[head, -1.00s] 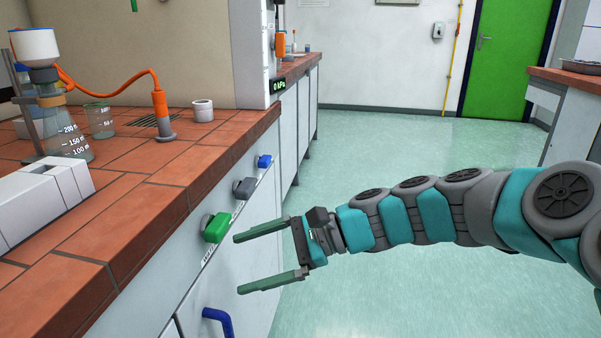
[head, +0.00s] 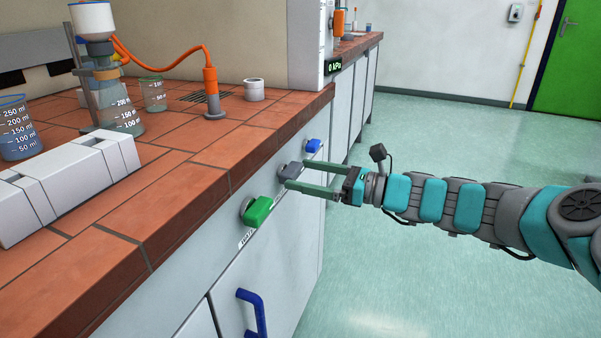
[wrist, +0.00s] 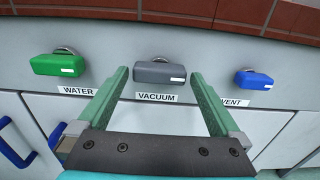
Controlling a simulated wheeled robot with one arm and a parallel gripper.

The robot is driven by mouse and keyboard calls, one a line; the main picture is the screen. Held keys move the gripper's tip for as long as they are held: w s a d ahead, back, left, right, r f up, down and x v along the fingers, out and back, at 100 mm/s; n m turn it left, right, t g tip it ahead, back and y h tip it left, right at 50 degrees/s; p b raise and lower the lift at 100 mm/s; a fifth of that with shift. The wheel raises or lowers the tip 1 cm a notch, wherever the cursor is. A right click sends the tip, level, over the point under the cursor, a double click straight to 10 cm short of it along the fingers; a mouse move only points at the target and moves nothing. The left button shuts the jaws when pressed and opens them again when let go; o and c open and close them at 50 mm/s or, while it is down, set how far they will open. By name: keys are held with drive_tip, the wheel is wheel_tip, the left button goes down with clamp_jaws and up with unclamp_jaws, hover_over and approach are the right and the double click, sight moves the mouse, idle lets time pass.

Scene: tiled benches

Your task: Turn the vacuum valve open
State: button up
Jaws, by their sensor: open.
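The grey vacuum valve handle (wrist: 160,73) sits on the bench front above a label reading VACUUM, its long side lying across the wrist view. It also shows in the head view (head: 290,170). My gripper (wrist: 158,80) is open, with one green finger on each side of the grey handle in the wrist view. In the head view my gripper (head: 308,176) reaches the handle from the right. I cannot tell whether the fingers touch it.
A green handle (wrist: 57,65) labelled WATER is left of the vacuum valve and a blue handle (wrist: 254,80) labelled VENT is right. A blue door pull (head: 252,312) sticks out below. A display (head: 333,66) reads 0 kPa. Glassware stands on the tiled bench top (head: 190,190).

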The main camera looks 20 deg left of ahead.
drive_tip(key=shift+a, duration=0.9)
drive_tip(key=c, duration=1.1)
